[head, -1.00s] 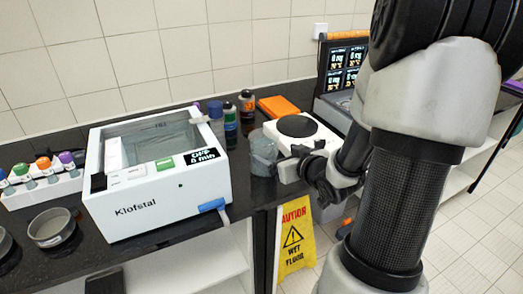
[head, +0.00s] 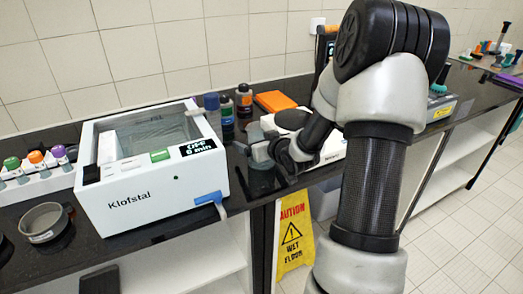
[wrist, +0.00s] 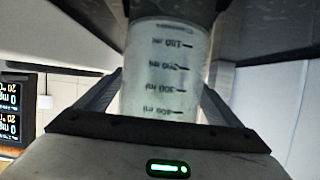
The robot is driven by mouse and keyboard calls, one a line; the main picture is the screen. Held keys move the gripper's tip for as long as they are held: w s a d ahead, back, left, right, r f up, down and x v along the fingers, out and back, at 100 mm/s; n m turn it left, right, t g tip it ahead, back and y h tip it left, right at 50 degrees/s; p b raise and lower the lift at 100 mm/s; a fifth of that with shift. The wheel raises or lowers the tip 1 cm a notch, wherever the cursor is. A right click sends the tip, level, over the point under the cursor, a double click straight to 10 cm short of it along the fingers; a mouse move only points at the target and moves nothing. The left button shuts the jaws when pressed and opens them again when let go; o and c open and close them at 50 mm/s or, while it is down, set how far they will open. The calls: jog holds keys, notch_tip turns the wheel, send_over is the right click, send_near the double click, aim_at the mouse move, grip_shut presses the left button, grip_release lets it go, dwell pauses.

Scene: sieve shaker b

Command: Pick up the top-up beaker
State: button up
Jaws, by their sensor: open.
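The top-up beaker is a clear graduated beaker (wrist: 165,70) with ml marks, and it fills the middle of the wrist view. It stands on the dark bench to the right of the white Klofstal machine, and in the head view the beaker (head: 256,133) is partly hidden by my gripper. My gripper (head: 262,150) has reached it from the right and is open. In the wrist view my gripper (wrist: 160,100) has one finger on each side of the beaker. Whether the fingers touch it is unclear.
The Klofstal machine (head: 150,195) stands close on the left, with a blue-tipped spout (head: 208,199) at its front. Dark bottles (head: 243,97) and an orange box (head: 275,101) are behind the beaker. A scale (head: 293,119) is right behind my gripper. A yellow sign (head: 293,235) stands below the bench edge.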

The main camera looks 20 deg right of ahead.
jog(key=c, duration=1.5)
jog(key=shift+r, duration=0.1)
jog(key=shift+c, duration=0.7)
jog(key=shift+r, duration=0.1)
